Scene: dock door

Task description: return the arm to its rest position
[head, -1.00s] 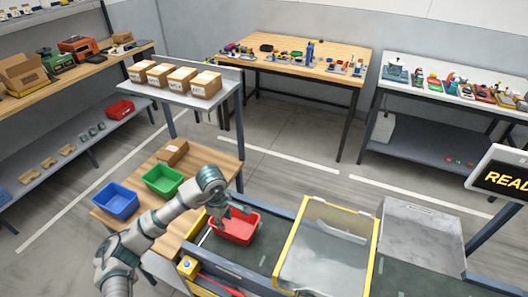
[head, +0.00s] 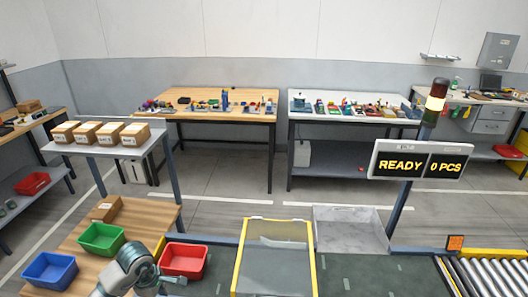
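My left arm comes in at the bottom left of the head view, with its rounded grey-green wrist in front of the wooden table. The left gripper (head: 170,281) shows only as a small part at the near edge of the red bin (head: 184,260). Whether its fingers are open or shut is too small to tell, and I cannot tell whether it touches the bin. The red bin looks empty. My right gripper is not in view.
A green bin (head: 101,239) and a blue bin (head: 50,271) stand left of the arm on the wooden table (head: 150,221), with a cardboard box (head: 106,208) behind. A yellow-framed clear guard (head: 274,257) stands to the right. A sign (head: 420,165) reads "READY 0 PCS".

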